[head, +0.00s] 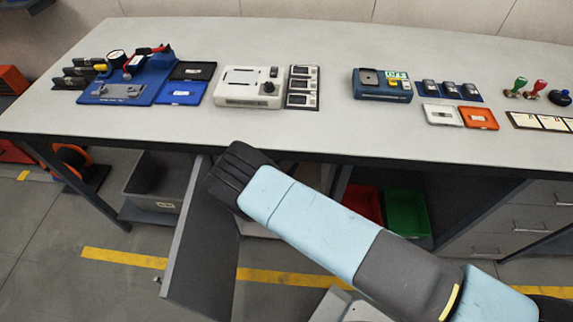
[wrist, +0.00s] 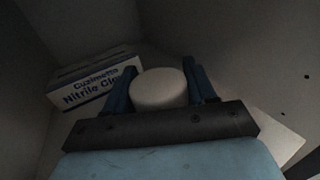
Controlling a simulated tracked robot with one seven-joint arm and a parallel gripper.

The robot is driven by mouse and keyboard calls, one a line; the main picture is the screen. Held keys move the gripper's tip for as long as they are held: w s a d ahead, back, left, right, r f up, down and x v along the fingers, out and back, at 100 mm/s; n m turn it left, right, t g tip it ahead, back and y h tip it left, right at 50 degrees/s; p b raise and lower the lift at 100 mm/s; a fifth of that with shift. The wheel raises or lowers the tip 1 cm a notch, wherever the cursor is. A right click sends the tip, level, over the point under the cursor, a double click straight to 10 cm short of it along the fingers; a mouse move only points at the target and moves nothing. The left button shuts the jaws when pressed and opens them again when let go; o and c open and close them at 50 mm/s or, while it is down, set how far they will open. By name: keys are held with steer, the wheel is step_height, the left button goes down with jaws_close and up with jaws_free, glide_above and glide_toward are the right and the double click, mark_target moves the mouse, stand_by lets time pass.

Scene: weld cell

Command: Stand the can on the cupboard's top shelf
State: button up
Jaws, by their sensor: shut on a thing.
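In the wrist view, a pale, round can (wrist: 160,91) sits between the two blue fingers of my gripper (wrist: 160,72), which is shut on it. I see mostly the can's end; its far side is hidden, and I cannot tell whether it touches a surface. Dim grey walls of the cupboard (wrist: 215,35) surround it. In the head view, the cupboard's door (head: 203,250) hangs open below the bench. My arm covers most of the cupboard opening there, and the fingers and can are hidden.
A nitrile glove box (wrist: 95,82) stands left of the can, close to the left finger. The bench (head: 330,130) overhangs the cupboard and carries several devices.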

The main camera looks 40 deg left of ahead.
steer(key=o, duration=1.3)
steer(key=shift+s, duration=0.15)
steer(key=s, duration=0.8)
steer(key=s+d, duration=0.1)
steer(key=s, duration=0.2)
steer(key=shift+s, duration=0.4)
